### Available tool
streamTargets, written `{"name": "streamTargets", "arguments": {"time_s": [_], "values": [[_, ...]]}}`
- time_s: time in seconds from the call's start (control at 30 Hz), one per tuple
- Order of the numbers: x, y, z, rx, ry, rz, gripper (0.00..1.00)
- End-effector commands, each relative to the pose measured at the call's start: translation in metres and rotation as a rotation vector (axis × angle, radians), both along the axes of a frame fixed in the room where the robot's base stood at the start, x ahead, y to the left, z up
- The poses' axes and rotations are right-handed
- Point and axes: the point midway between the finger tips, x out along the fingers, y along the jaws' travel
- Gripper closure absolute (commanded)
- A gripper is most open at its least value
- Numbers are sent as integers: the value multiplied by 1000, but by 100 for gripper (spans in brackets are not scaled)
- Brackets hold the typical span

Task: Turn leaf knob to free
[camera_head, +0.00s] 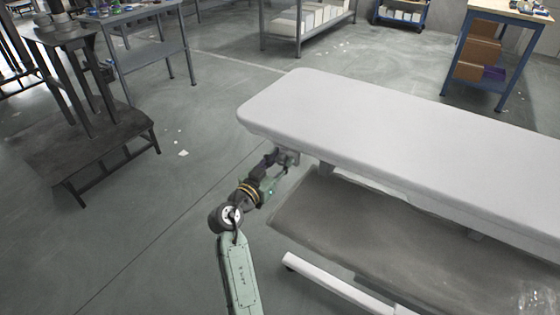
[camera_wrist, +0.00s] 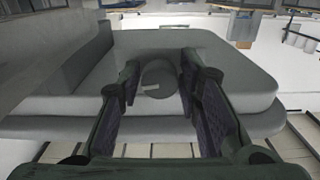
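The leaf knob, a grey round knob with a small pale mark (camera_wrist: 158,76), sits under the end of a long white padded leaf (camera_head: 400,115). In the wrist view my gripper (camera_wrist: 160,73) has its two dark fingers spread, one on each side of the knob. A narrow gap seems to show beside the knob; contact cannot be made out. In the head view my gripper (camera_head: 287,158) reaches to the underside of the leaf's near left edge, where the arm and the leaf hide the knob.
Below the leaf are a grey lower panel (camera_head: 390,235) and a white base bar (camera_head: 335,283), close to my arm. A dark stepped stand (camera_head: 90,150) and a workbench (camera_head: 150,52) stand at the left.

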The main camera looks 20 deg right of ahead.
Motion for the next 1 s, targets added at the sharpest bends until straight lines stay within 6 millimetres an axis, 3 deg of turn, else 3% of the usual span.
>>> {"name": "streamTargets", "arguments": {"time_s": [0.43, 1.0], "values": [[0, 0, 0, 0, 0, 0, 100], [0, 1, 0, -113, 144, 1, 100]]}}
